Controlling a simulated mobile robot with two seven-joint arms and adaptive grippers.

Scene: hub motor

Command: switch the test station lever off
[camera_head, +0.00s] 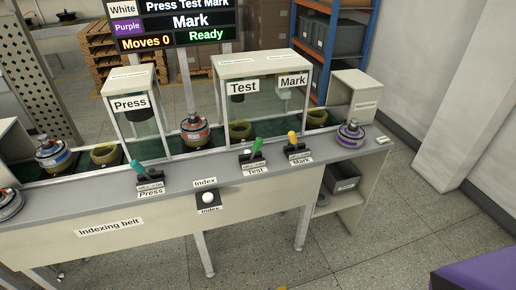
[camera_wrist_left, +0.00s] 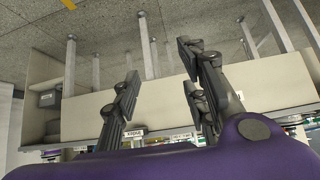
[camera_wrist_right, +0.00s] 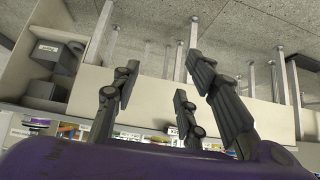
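The test lever (camera_head: 257,147) has a green handle and a dark base above a "Test" label on the grey bench. Its handle leans to the right in the head view. The press lever (camera_head: 138,167), with a teal handle, leans left. The mark lever (camera_head: 293,138), with a yellow handle, stands to the right of the test lever. My left gripper (camera_wrist_left: 160,80) is open and empty in the left wrist view. My right gripper (camera_wrist_right: 163,85) is open and empty in the right wrist view. Neither gripper shows in the head view, and neither touches a lever.
The index button (camera_head: 208,197) sits on the bench front. Hub motors (camera_head: 195,128) and yellowish rings (camera_head: 240,129) stand along the green belt. Clear-fronted press and test housings (camera_head: 265,70) rise behind the levers. The sign reads Moves 0, Ready. The space above the bench front is clear.

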